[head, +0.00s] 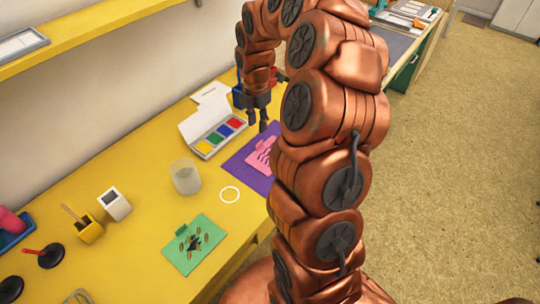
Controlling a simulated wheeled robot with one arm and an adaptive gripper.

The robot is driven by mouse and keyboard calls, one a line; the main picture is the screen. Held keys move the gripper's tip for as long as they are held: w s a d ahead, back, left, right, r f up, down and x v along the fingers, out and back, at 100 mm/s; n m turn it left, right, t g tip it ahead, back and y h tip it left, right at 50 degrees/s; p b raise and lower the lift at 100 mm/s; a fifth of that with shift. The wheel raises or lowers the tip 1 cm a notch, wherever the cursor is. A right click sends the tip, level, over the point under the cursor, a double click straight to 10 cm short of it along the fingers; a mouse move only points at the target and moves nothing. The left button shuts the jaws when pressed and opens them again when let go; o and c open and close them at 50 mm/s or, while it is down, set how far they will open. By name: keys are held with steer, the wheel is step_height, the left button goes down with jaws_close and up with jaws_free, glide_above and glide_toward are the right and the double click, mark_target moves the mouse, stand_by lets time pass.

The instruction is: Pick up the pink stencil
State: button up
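The pink stencil (261,158) lies flat on a purple sheet (237,165) on the yellow table. It has wavy cut-outs, and my arm hides its right part. My gripper (257,121) points down, just beyond the stencil in the picture and beside the inkpad box. Its two dark fingers are apart, with nothing seen between them. It appears to be above the table; its exact height is hard to tell.
An open white inkpad box (207,146) with several colours stands left of the stencil. A yellow shelf (75,42) runs along the wall.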

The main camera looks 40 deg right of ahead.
mark_target(260, 142)
steer(key=shift+w+d+f+n, duration=0.15)
steer(key=shift+d+f+n, duration=0.15)
steer(key=shift+d+f, duration=0.4)
steer(key=shift+f, duration=0.35)
steer(key=shift+a+f+p, duration=0.2)
steer(key=shift+f+p, duration=0.3)
steer(key=shift+f, duration=1.2)
steer(key=shift+a+f+p, duration=0.2)
steer(key=shift+f+p, duration=0.3)
steer(key=shift+f, duration=1.2)
jaws_close()
